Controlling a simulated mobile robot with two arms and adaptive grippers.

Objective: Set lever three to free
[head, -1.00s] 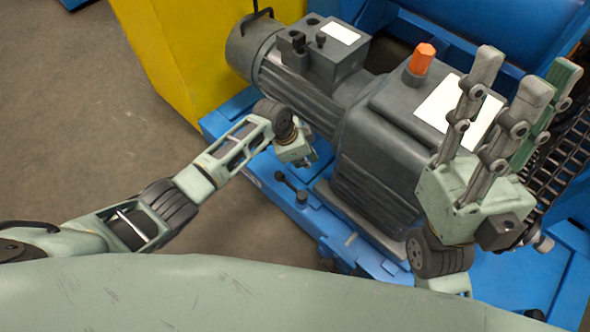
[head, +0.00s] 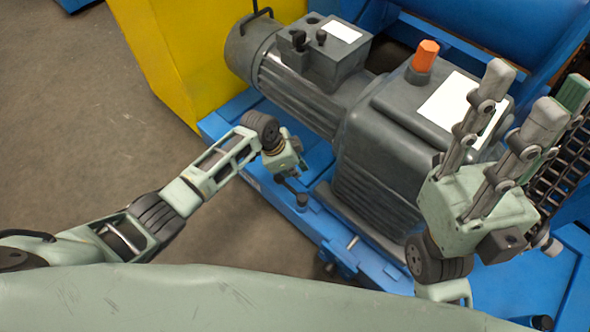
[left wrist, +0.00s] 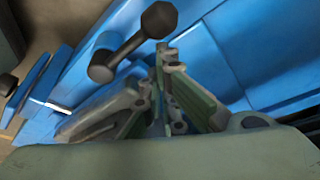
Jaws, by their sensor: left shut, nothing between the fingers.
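A small black lever (head: 300,195) with a round knob stands on the blue base frame beside the grey gearbox. In the left wrist view the same lever (left wrist: 130,45) lies just ahead of the fingers, its knob at upper right. I see no number or position marks on it.
The grey motor (head: 300,95) and gearbox (head: 375,165) stand close behind the left gripper. A yellow housing (head: 170,60) is at upper left; a chain (head: 555,185) runs at the right. The floor at left is clear.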

